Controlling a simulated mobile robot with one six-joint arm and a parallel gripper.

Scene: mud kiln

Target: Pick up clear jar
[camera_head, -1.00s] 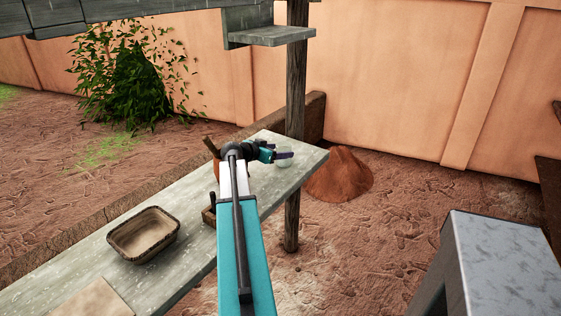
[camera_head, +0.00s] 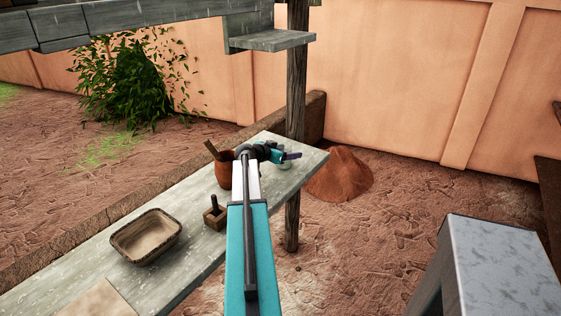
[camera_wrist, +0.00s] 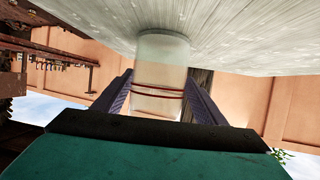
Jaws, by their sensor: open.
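The clear jar (camera_wrist: 161,58) stands on the grey plank shelf (camera_wrist: 245,35), seen upside down in the wrist view. It is a pale, see-through cylinder with thin dark red bands. My gripper (camera_wrist: 159,92) is open, with one purple finger on each side of the jar's banded part. I cannot tell whether either finger touches it. In the head view my gripper (camera_head: 291,156) is at the far end of the shelf and hides most of the jar.
A reddish clay pot (camera_head: 223,172) with a stick in it and a small wooden block with a peg (camera_head: 214,216) stand left of my arm. A rectangular basin (camera_head: 146,237) sits nearer. A wooden post (camera_head: 296,100) rises close behind the gripper.

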